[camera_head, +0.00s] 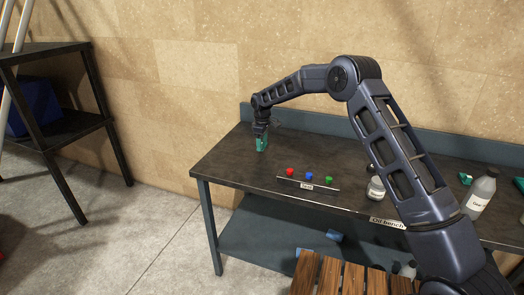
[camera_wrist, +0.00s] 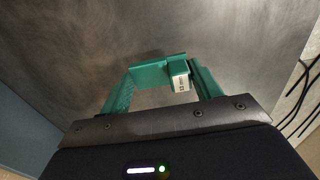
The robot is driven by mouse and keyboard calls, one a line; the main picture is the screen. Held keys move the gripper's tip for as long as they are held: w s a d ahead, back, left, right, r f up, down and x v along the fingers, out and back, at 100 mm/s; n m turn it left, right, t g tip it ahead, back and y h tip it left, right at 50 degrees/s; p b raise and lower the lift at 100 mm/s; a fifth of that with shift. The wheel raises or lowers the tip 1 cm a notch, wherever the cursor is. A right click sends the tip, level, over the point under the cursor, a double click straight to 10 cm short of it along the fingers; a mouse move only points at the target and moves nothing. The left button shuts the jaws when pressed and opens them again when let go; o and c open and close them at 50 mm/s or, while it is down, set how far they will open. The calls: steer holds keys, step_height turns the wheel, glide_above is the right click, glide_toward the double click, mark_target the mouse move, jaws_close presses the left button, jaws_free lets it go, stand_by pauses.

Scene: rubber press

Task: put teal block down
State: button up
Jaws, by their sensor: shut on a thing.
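The teal block (camera_head: 262,143) is at the left end of the dark bench top (camera_head: 232,166) in the head view, under my gripper (camera_head: 261,130). In the wrist view the teal block (camera_wrist: 152,75) lies between the two teal fingers of my gripper (camera_wrist: 160,85), with a small white label (camera_wrist: 180,82) at its right end. My gripper is shut on the block. The block is at or just above the bench top; I cannot tell whether it touches.
Red (camera_head: 290,171), blue (camera_head: 309,175) and green (camera_head: 329,180) knobs stand near the bench's front edge. A small jar (camera_head: 376,188) and a bottle (camera_head: 480,195) stand farther right. A wall (camera_head: 190,80) is behind. The bench top around the block is clear.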

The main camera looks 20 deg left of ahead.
mark_target(262, 155)
steer(key=shift+f, duration=2.1)
steer(key=shift+f, duration=0.15)
steer(key=o, duration=1.1)
steer(key=shift+c, duration=0.2)
step_height(262, 155, up, 12)
steer(key=shift+r, duration=0.15)
